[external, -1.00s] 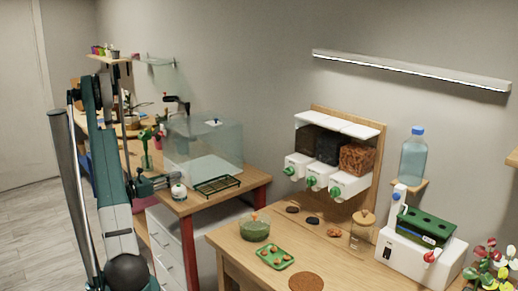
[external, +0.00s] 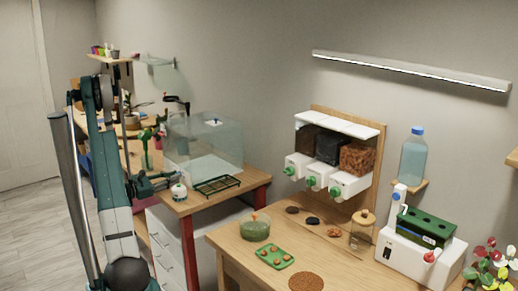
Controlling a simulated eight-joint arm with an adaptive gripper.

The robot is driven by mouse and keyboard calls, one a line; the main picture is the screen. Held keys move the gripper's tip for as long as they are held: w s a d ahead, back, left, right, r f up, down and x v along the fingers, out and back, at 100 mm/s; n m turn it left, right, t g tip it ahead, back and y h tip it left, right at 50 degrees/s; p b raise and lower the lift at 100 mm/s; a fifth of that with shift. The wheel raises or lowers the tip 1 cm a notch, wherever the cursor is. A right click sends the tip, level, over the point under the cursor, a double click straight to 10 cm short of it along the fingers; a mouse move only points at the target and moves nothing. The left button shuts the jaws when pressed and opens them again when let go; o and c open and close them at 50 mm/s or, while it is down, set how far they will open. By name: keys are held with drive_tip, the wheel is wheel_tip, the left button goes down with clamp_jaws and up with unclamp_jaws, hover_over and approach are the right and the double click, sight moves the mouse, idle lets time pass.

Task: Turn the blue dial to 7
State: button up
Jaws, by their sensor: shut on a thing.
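My gripper (external: 172,181) is at the front edge of the left table, at the top of a small white round device (external: 179,191). It appears shut on the knob on top of this device; the knob is mostly hidden and its colour is unclear. No numbers or pointer can be read at this size. A small blue round part (external: 396,197) shows on the white unit (external: 420,252) at the right, far from my gripper. I cannot tell which of these is the blue dial.
A glass tank (external: 205,145) stands behind my gripper, and a dark green wire rack (external: 217,186) lies just right of the device. A plant with a red top (external: 150,145) stands close behind the arm. The right table holds a green tray (external: 274,257).

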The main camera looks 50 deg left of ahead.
drive_tip(key=o, duration=0.9)
drive_tip(key=shift+s, duration=0.15)
drive_tip(key=shift+s+a, duration=0.15)
drive_tip(key=shift+s, duration=5.7)
drive_tip(key=shift+r, duration=0.2)
